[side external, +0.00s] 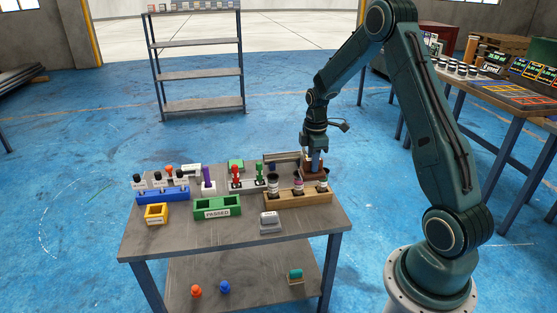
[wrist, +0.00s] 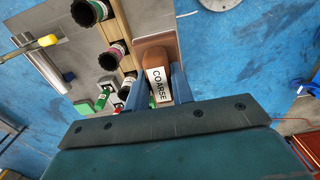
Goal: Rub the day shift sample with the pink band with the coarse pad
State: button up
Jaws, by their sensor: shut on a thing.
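My gripper (side external: 314,163) is shut on the coarse pad (side external: 313,171), a brown block. In the wrist view the pad (wrist: 154,62) shows a white COARSE label, held between the fingers (wrist: 158,85). The sample with the pink band (side external: 298,187) stands in the rack's middle place, black-capped. It also shows in the wrist view (wrist: 117,53), beside the pad and apart from it. Its shift marking is too small to read.
Two other black-capped samples stand in the rack, one at left (side external: 272,186) and a green-banded one (side external: 323,181) at right. A grey block (side external: 270,222) lies in front. A green PASSED tray (side external: 217,208), yellow bin (side external: 156,214) and blue rack (side external: 163,194) stand left.

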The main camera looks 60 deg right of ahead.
jog(key=w+d+r, duration=0.1)
jog(key=w+d, duration=0.9)
jog(key=w, duration=0.1)
dwell(0.5)
jog(key=shift+w, duration=0.1)
